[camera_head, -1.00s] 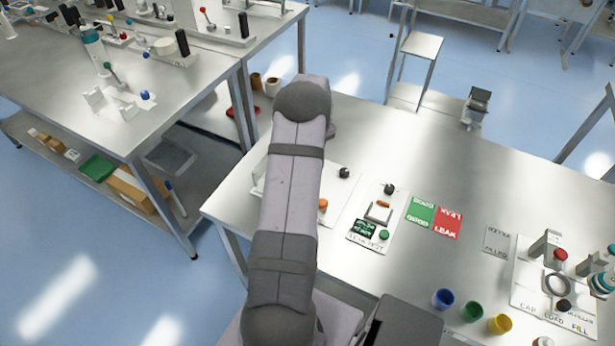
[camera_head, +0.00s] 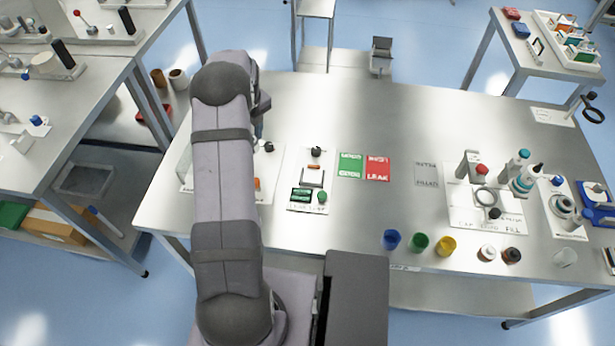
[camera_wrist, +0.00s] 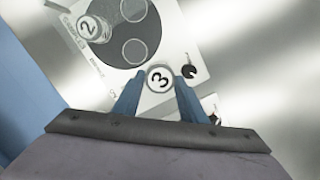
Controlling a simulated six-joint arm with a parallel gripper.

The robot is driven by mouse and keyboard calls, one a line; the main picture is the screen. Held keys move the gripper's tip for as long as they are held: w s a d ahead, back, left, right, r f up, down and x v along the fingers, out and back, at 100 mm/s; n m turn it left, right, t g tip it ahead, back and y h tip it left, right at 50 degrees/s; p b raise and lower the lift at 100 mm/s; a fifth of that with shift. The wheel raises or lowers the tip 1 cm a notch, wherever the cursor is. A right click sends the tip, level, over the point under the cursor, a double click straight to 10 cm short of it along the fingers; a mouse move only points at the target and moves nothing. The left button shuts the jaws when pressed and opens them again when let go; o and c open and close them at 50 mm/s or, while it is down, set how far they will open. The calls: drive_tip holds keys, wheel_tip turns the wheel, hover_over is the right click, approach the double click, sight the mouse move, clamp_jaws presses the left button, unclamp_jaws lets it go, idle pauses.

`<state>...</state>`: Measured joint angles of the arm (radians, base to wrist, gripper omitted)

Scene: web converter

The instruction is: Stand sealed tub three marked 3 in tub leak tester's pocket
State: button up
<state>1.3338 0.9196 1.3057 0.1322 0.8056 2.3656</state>
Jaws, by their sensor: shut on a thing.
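Tub three, a small round tub with a white top marked 3 (camera_wrist: 159,77), sits between the two blue fingers of my gripper (camera_wrist: 159,88) in the wrist view. My gripper is shut on it. I cannot tell whether its base is clear of the plate below. In the head view my arm hides the tub; only a bit of a blue finger shows. The leak tester (camera_head: 312,182) is a white plate with a pale square-framed part, a black knob, a green button and a dark display, right of my arm. Its pocket is too small to make out.
A tub marked 2 (camera_wrist: 90,27) stands on the samples plate beside dark round spots (camera_wrist: 134,51). Green (camera_head: 349,165) and red (camera_head: 377,168) mats lie right of the tester. Several coloured cups (camera_head: 419,242) stand along the front edge. The middle back of the table is clear.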

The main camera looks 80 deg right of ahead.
drive_tip(key=s+d+r+m+b, duration=0.1)
drive_tip(key=s+r+m+b, duration=0.1)
drive_tip(key=s, duration=0.8)
drive_tip(key=s+d+r+m+b, duration=0.1)
drive_tip(key=s+r+m+b, duration=0.1)
drive_tip(key=s, duration=0.7)
drive_tip(key=shift+m+h, duration=0.3)
drive_tip(key=shift+s+a+f+p, duration=0.1)
drive_tip(key=shift+a+f+p, duration=0.6)
drive_tip(key=shift+f, duration=1.15)
drive_tip(key=shift+s+a+f+p, duration=0.1)
drive_tip(key=shift+a+f+p, duration=0.6)
drive_tip(key=shift+f, duration=1.15)
drive_tip(key=shift+a+f+p, duration=0.4)
drive_tip(key=shift+a+f, duration=0.55)
drive_tip(key=shift+f, duration=0.9)
drive_tip(key=shift+f, duration=0.1)
drive_tip(key=shift+f, duration=0.1)
drive_tip(key=o, duration=1)
